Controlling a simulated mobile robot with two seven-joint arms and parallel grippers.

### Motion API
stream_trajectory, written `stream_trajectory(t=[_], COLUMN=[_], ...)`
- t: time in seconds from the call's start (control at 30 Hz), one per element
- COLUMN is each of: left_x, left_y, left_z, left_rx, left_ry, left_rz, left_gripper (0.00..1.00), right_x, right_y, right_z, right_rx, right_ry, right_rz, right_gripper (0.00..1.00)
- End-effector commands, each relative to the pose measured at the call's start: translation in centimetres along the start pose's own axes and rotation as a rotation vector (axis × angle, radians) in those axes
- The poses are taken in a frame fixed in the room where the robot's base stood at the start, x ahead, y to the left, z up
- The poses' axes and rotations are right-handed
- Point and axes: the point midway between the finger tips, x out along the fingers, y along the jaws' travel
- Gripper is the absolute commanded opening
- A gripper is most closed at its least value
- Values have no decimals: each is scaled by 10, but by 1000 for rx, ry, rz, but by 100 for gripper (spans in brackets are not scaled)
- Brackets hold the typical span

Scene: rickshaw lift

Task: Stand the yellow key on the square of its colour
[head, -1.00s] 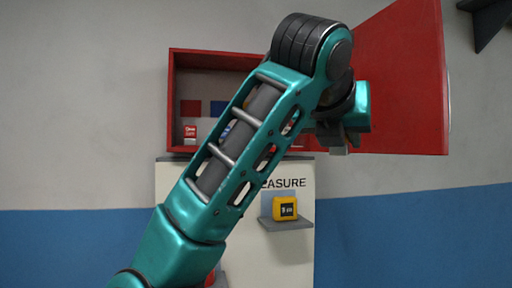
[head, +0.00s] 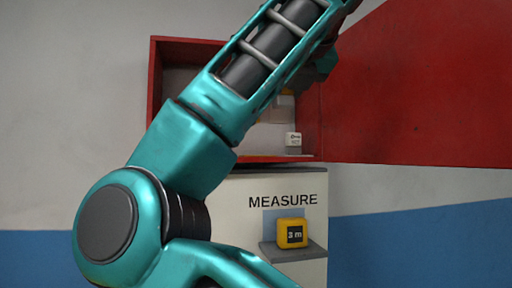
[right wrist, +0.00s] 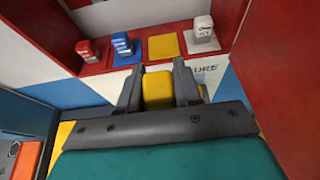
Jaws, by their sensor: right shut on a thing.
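The yellow key (right wrist: 158,92) is between the fingers of my right gripper (right wrist: 158,82), which is shut on it. In the right wrist view it is in front of the cabinet floor, lined up with the bare yellow square (right wrist: 163,48) and apart from it in the picture. A blue key (right wrist: 122,43) stands on a blue square left of the yellow square, with a red key (right wrist: 87,50) further left. A white key (right wrist: 203,32) stands to its right. In the head view, my arm hides the keys except the white one (head: 293,139). My left gripper is not in view.
The red cabinet (head: 232,159) is open, its door (head: 420,90) swung to the right. Its side wall rises close right of the white key. Below is a MEASURE panel (head: 240,205) with a yellow 3 m tape (head: 291,233) on a small shelf.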

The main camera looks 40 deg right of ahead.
Motion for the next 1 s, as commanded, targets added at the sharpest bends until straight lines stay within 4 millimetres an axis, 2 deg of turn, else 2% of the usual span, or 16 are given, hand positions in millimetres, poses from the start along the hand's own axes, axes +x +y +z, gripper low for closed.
stream_trajectory(t=[0.4, 0.7, 0.8, 1.0], left_x=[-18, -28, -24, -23], left_y=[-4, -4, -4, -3], left_z=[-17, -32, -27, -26], left_rx=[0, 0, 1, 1], left_ry=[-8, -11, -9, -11], left_rz=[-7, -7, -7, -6], left_gripper=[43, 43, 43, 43], right_x=[104, 162, 168, 172], right_y=[-2, -2, -1, -1], right_z=[45, 69, 47, 34], right_rx=[0, 1, 4, 2], right_ry=[6, 4, 2, 1], right_rz=[-4, -3, -3, -3], right_gripper=[0, 0, 0, 0])
